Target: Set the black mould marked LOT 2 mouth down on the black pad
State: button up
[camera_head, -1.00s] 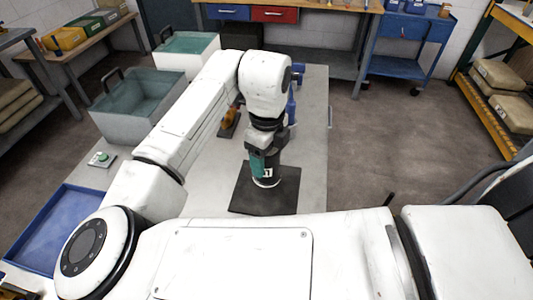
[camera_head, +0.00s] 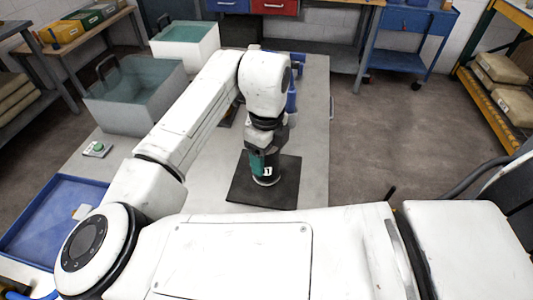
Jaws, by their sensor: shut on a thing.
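The black mould (camera_head: 270,178) is a dark cylinder with a pale ring near its lower end. It looks upright over the black pad (camera_head: 245,195). I cannot tell whether it touches the pad or hangs just above it. A small white label with a dark mark shows on its side, too small to read fully. My gripper (camera_head: 263,158), with a teal finger at its left, points down and is shut on the mould. The fingers and wrist hide the mould's upper part, and which end is its mouth does not show.
The pad lies on a pale table (camera_head: 312,150). A blue item (camera_head: 291,100) stands behind my wrist. Two water-filled tanks (camera_head: 135,98) (camera_head: 185,42) are at the back left. A green button box (camera_head: 97,149) and a blue tray (camera_head: 50,220) are at left. Table right of the pad is clear.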

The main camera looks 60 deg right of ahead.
jog(key=shift+f+b, duration=0.35)
jog(key=shift+f, duration=0.2)
dwell(0.4)
jog(key=o, duration=1.1)
jog(key=shift+o, duration=0.2)
notch_tip(320, 180, up, 11)
jog(key=shift+s+f, duration=0.1)
